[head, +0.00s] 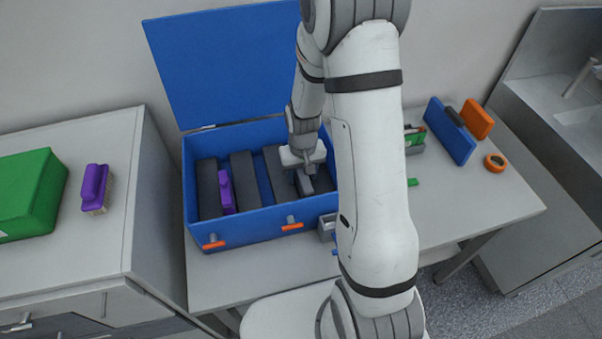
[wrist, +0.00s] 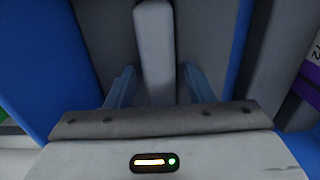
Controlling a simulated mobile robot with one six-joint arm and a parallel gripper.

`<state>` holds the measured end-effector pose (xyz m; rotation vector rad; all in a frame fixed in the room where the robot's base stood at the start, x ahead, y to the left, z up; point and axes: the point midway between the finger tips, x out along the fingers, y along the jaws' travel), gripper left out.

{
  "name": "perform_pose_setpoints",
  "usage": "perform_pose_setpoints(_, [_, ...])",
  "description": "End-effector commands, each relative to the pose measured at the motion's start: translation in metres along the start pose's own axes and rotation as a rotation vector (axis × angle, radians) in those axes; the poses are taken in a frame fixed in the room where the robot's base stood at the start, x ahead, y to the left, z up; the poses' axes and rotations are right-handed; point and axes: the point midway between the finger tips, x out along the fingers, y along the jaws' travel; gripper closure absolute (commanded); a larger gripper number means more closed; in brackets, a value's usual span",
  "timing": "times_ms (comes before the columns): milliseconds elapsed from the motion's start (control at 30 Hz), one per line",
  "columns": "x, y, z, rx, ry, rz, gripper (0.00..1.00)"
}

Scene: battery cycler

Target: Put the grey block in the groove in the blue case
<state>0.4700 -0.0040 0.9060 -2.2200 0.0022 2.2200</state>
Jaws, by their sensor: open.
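The blue case (head: 262,222) stands open on the table with its lid (head: 222,62) up at the back. Dark grey padding (head: 208,190) with blue strips between lies inside. The light grey block (head: 305,183) is in the right part of the case, below my gripper (head: 303,166). In the wrist view the grey block (wrist: 154,50) stands between my two fingers (wrist: 157,88), with a gap on each side. My gripper is open and not clamping it. The block's lower end is hidden, so I cannot tell how deep it sits in the groove.
A purple object (head: 226,192) stands in the case's left half. A purple brush (head: 95,188) and green box (head: 28,192) are on the left cabinet. A blue panel (head: 450,130), an orange block (head: 477,119) and orange tape (head: 495,162) stand at right.

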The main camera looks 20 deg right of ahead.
Motion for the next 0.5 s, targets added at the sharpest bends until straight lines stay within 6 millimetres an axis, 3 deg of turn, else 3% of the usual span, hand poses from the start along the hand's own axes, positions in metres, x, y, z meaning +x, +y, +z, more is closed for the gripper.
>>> perform_pose_setpoints(167, [-0.021,0.000,-0.001,-0.001,0.006,0.000,0.52])
perform_pose_setpoints(500, [-0.090,-0.001,-0.001,-0.001,0.005,0.000,0.52])
